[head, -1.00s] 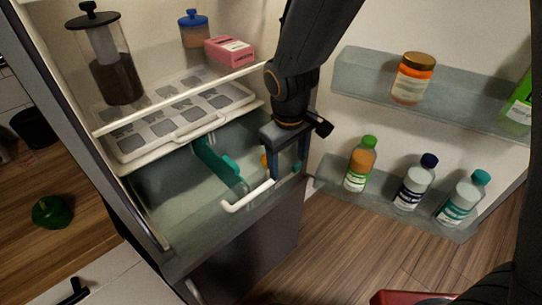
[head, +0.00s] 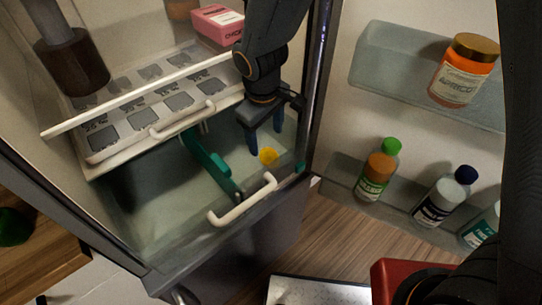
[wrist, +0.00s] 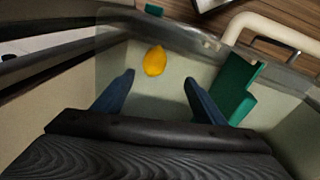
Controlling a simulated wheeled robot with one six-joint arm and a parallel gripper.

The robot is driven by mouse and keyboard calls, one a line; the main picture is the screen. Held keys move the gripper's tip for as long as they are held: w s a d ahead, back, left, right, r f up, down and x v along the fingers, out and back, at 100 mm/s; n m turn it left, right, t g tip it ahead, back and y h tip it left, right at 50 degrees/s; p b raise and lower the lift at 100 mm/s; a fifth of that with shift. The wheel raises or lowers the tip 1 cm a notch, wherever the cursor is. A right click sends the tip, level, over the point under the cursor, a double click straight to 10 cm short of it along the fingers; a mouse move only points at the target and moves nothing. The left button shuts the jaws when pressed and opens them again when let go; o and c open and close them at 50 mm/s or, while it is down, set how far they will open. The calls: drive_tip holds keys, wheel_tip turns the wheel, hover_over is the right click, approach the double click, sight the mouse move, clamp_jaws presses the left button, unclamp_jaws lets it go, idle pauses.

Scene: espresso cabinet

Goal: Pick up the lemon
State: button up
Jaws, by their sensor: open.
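The yellow lemon (head: 268,156) lies on the floor of the open drawer, in its right part, to the right of the teal divider. It also shows in the wrist view (wrist: 155,61), ahead of the fingertips and between their lines. My gripper (head: 266,146) is open and empty, with its two blue fingers pointing down into the drawer. In the wrist view the gripper (wrist: 158,78) has its fingers wide apart, and neither touches the lemon. The lemon is fully in sight in the wrist view.
The teal divider (head: 209,161) stands up in the drawer, left of my gripper. The drawer has a white handle (head: 243,199) at its front. A shelf with a white tray (head: 130,135) is above and behind. The door with bottles (head: 375,176) stands open at right.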

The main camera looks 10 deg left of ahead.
sight(270, 153)
drive_tip(key=w+f+b, duration=0.2)
drive_tip(key=f, duration=0.1)
drive_tip(key=shift+f, duration=0.1)
drive_tip(key=shift+w+d+f+p, duration=0.1)
drive_tip(key=shift+w+f+p, duration=0.05)
drive_tip(key=shift+f, duration=1.1)
drive_tip(key=shift+w+d+f+p, duration=0.1)
drive_tip(key=shift+w+f+p, duration=0.1)
drive_tip(key=shift+f, duration=1.05)
drive_tip(key=shift+w+d+f+p, duration=0.1)
drive_tip(key=shift+w+f, duration=0.05)
drive_tip(key=shift+f, duration=1.1)
drive_tip(key=shift+c, duration=0.5)
drive_tip(key=c, duration=1.1)
